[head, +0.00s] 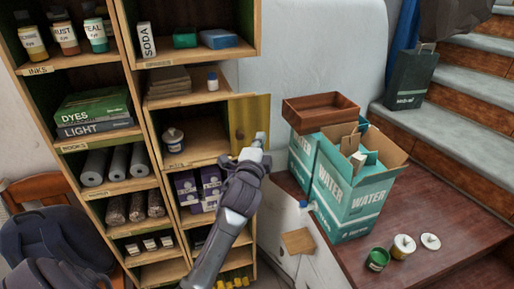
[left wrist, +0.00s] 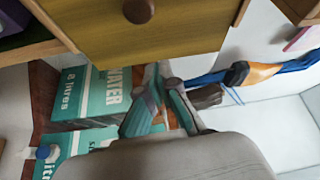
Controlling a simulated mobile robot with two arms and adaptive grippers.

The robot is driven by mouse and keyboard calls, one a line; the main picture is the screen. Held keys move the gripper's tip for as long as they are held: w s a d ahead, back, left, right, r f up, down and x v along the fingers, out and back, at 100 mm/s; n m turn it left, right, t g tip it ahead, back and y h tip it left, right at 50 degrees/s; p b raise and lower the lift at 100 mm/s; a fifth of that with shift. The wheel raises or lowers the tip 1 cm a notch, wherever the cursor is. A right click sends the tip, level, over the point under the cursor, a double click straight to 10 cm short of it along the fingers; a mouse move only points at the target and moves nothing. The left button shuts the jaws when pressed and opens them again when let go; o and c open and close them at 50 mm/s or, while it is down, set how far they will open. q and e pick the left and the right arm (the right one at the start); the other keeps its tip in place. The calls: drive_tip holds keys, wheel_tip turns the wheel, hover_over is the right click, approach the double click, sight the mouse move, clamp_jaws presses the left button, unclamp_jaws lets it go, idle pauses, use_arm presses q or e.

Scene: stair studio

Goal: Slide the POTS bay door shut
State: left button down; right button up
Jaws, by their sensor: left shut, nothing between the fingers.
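The olive-yellow bay door (head: 262,112) stands open at the right side of a middle bay, which holds a small lidded jar (head: 173,140). I take this for the POTS bay, though its label is too small to read. The door has a round brown knob, which shows in the left wrist view with the door (left wrist: 190,30). My left gripper (head: 261,137) is shut and empty, close to the door's lower right part in the head view. In the left wrist view the fingertips (left wrist: 162,78) lie below the door panel; I cannot tell whether they touch it. My right gripper is not in view.
The wooden shelf unit (head: 128,70) holds inks, books, paper rolls and boxes. Right of it, a teal WATER carton (head: 352,195) and a brown tray (head: 320,111) stand near the door. Stairs (head: 455,105) rise at the right.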

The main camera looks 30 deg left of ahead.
sight(252, 128)
use_arm(q)
drive_tip(key=shift+x, duration=1.15)
drive_tip(key=shift+s+a+f+p, duration=0.15)
drive_tip(key=shift+s+a+p, duration=0.7)
drive_tip(key=shift+s+a, duration=0.55)
drive_tip(key=shift+a, duration=0.1)
drive_tip(key=shift+w+f, duration=0.1)
drive_tip(key=shift+f, duration=0.05)
drive_tip(key=s+a+p, duration=0.3)
drive_tip(key=s+a, duration=0.3)
drive_tip(key=s, duration=0.2)
drive_tip(key=shift+a, duration=0.4)
drive_tip(key=shift+s+a, duration=0.1)
